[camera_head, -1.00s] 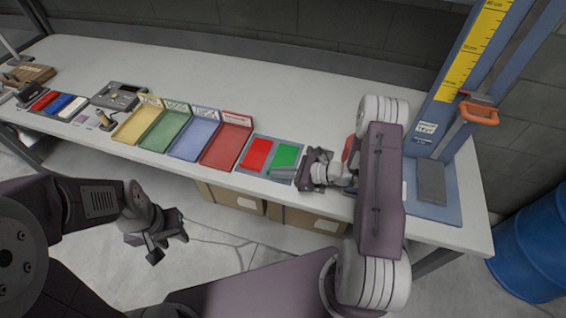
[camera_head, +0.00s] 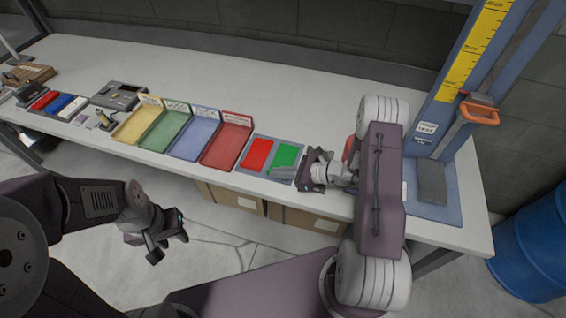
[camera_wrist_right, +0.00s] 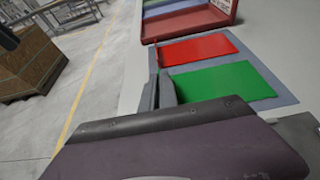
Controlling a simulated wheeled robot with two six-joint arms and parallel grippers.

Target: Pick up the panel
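A red panel (camera_head: 257,153) and a green panel (camera_head: 285,156) lie side by side on a grey-blue mat (camera_head: 243,164) near the bench's front edge. Both also show in the right wrist view, red (camera_wrist_right: 196,50) beyond green (camera_wrist_right: 223,81). My right gripper (camera_head: 300,176) is low at the front right of the green panel. In the right wrist view its grey fingers (camera_wrist_right: 158,92) are beside the green panel's left edge; their gap is mostly hidden by my wrist, and contact is unclear. My left gripper (camera_head: 170,247) is open and empty, in front of the bench.
Yellow, green, blue and red trays (camera_head: 226,147) stand left of the mat. A blue gauge stand (camera_head: 433,110) with an orange handle (camera_head: 480,113) is at the right. A blue barrel (camera_head: 535,245) stands beyond the bench end. The back of the bench (camera_head: 250,75) is clear.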

